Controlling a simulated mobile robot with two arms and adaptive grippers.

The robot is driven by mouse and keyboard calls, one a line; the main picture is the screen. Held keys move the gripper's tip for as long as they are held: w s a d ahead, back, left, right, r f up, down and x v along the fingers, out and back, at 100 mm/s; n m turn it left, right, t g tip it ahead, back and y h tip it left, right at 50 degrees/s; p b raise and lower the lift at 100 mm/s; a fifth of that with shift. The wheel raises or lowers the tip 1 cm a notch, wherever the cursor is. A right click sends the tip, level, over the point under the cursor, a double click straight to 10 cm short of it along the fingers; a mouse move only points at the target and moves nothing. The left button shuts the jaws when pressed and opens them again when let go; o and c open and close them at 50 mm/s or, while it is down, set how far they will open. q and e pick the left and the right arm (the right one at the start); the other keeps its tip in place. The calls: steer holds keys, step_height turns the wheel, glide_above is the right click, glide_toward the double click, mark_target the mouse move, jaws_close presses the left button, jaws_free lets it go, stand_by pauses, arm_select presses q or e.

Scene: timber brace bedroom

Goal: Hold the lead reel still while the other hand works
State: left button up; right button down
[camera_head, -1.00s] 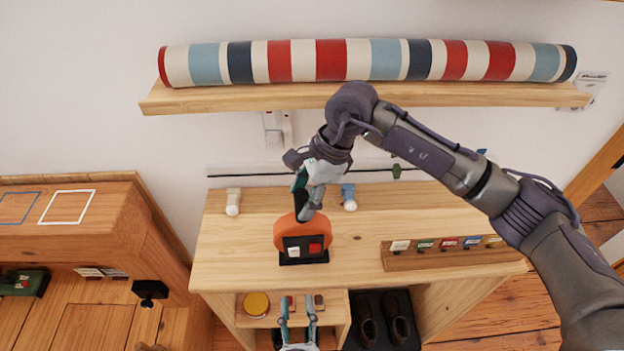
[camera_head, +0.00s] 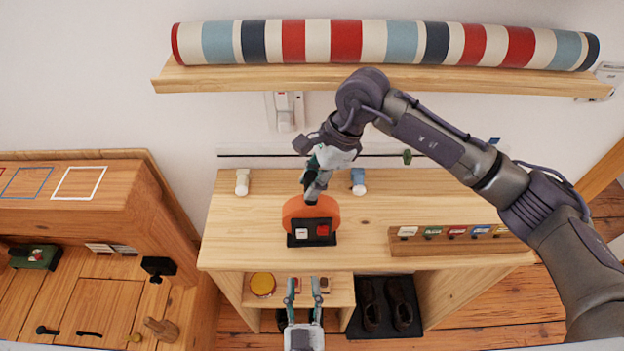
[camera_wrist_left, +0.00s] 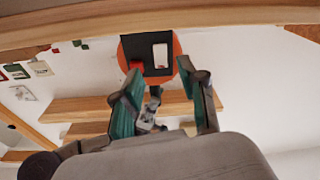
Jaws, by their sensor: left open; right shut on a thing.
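The lead reel, an orange disc (camera_head: 291,213) behind a black plate with a white and a red square, stands upright on the wooden bench top. My right gripper (camera_head: 312,194) reaches down from behind and is shut on the reel's upper edge; its fingertips are partly hidden. My left gripper (camera_head: 304,288) is open and empty, in front of the bench's front edge and apart from the reel. In the left wrist view, the reel (camera_wrist_left: 178,48) appears upside down beyond the two spread fingers (camera_wrist_left: 156,85).
The bench top (camera_head: 235,235) is mostly clear around the reel. A rack of coloured tags (camera_head: 455,240) lies to its right. Two small bulb-like items stand at the back. Below are a yellow tin (camera_head: 262,284) and dark shoes (camera_head: 385,305). A striped roll (camera_head: 390,43) lies on the shelf above.

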arm_select(q)
steer(key=shift+c, duration=1.3)
steer(key=shift+w+a+r+m+h, duration=0.15)
steer(key=shift+a+r+m+h, duration=0.15)
steer(key=shift+m, duration=0.1)
steer(key=shift+c, duration=1.3)
steer(key=a+r+m+h, duration=0.1)
steer(key=m+h, duration=0.3)
steer(key=m, duration=0.2)
steer(key=w+a+r+m+h, duration=0.1)
steer(key=a+r+m+h, duration=0.1)
steer(key=m+h, duration=0.3)
steer(key=w+a+r+m+h, duration=0.1)
steer(key=m+h, duration=0.3)
steer(key=m, duration=0.2)
steer(key=shift+a+r+m+g+h, duration=0.15)
steer(key=shift+r+m+g+h, duration=0.1)
steer(key=shift+m+g+h, duration=0.05)
jaws_close()
steer(key=a+f+m+g+h, duration=0.2)
steer(key=a+m+g+h, duration=0.2)
steer(key=m+g, duration=0.9)
steer(key=shift+a+m+g, duration=0.4)
steer(key=shift+a+m, duration=1.05)
steer(key=shift+m, duration=1.35)
steer(key=shift+w, duration=0.1)
